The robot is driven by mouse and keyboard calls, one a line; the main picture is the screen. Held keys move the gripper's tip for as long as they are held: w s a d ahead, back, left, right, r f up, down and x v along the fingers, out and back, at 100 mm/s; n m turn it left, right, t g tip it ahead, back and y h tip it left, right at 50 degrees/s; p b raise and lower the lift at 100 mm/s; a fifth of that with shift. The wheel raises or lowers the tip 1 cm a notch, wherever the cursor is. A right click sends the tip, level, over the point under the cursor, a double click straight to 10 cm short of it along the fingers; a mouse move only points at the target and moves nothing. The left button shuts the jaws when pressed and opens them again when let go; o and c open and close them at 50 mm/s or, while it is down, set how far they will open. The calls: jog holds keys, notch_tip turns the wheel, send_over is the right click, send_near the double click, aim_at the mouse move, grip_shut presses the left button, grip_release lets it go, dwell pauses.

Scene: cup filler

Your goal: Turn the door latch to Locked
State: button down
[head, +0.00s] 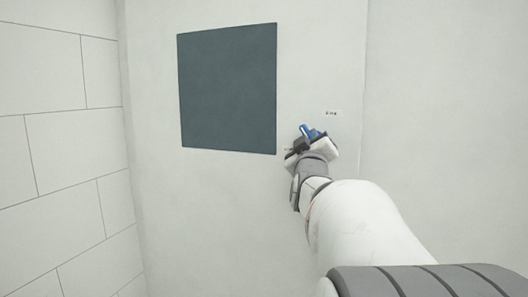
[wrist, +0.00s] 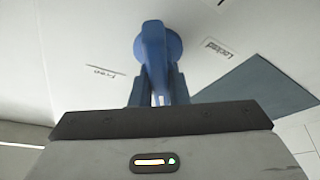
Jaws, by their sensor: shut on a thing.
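The blue door latch (wrist: 160,45) has a round base on a pale surface and a lever that points towards my wrist camera. My gripper (wrist: 158,88) is shut on the lever, with one finger on each side of it. A "Locked" label (wrist: 218,48) is to the right of the latch and a "Free" label (wrist: 104,70) to the left; both read upside down. The lever lies between the two labels in this view. In the head view, the blue latch (head: 312,131) shows only partly behind my gripper (head: 306,139).
The pale door (head: 220,215) carries a dark square panel (head: 228,88) to the upper left of the latch. A tiled wall (head: 60,150) stands at the left. The door face below the panel is clear.

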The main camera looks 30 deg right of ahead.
jog(key=n+b, duration=0.1)
jog(key=n, duration=0.1)
jog(key=n+y, duration=0.1)
jog(key=shift+a+f+n+y+b, duration=0.1)
jog(key=shift+f+n+y+b, duration=0.2)
jog(key=shift+f+n+b, duration=0.1)
jog(key=n+y, duration=0.1)
jog(key=n, duration=0.2)
jog(key=shift+w+r+p, duration=0.1)
jog(key=shift+r+p, duration=0.05)
jog(key=shift+p, duration=0.15)
jog(key=n+p, duration=0.1)
jog(key=n, duration=0.1)
jog(key=n+y+p, duration=0.1)
jog(key=n+p, duration=0.1)
jog(key=shift+g+y, duration=0.3)
jog(key=shift+g, duration=0.1)
jog(key=shift+a+f+n+g+p, duration=0.1)
jog(key=shift+f+n+g+p, duration=0.2)
jog(key=shift+n+p, duration=0.5)
jog(key=shift+f, duration=0.1)
jog(key=c, duration=1.4)
grip_release()
jog(key=shift+a, duration=0.1)
jog(key=shift+r, duration=0.2)
